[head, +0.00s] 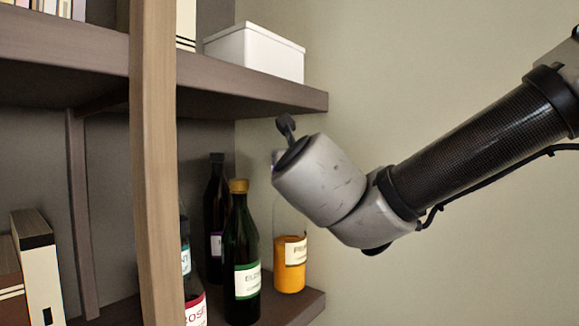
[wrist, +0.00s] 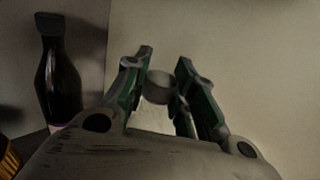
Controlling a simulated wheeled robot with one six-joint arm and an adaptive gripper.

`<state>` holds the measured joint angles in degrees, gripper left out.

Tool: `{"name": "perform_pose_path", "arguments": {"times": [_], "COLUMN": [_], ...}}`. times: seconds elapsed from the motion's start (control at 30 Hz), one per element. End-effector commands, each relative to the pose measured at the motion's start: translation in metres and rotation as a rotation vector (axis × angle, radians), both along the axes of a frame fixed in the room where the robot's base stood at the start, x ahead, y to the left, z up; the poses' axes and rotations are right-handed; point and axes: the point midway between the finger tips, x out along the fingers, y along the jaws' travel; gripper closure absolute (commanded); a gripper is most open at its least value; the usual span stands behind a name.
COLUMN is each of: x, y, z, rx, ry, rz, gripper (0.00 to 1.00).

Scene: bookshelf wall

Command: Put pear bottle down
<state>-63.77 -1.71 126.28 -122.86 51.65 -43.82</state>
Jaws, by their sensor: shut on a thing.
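The pear bottle (head: 290,262) is clear glass with orange contents low down and a pale label, partly readable. It looks upright at the right end of the lower shelf, its base at or just above the board; I cannot tell if it touches. My wrist hides part of its upper body and neck in the head view. In the wrist view, my gripper (wrist: 164,66) has its two green-lined fingers closed on the bottle's round grey top (wrist: 158,88). The fingers are hidden behind my wrist in the head view.
A dark green bottle with a yellow cap (head: 241,255) stands left of the pear bottle. A dark bottle (head: 215,215) stands behind it, also in the wrist view (wrist: 58,80). A wooden upright (head: 153,160) stands in front. The upper shelf (head: 250,92) bears a white box (head: 255,52).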

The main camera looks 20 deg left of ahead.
Motion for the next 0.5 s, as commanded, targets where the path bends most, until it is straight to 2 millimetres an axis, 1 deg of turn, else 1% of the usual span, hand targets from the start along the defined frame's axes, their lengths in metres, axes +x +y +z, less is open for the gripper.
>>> {"name": "perform_pose_path", "arguments": {"times": [0.13,0.5], "x": [-0.0001,-0.0002], "y": [-0.0006,-0.0006], "z": [-0.0042,-0.0068], "rx": [0.004,0.003], "ry": [-0.003,-0.003], "rz": [-0.001,-0.001], "gripper": [1.0,1.0]}}
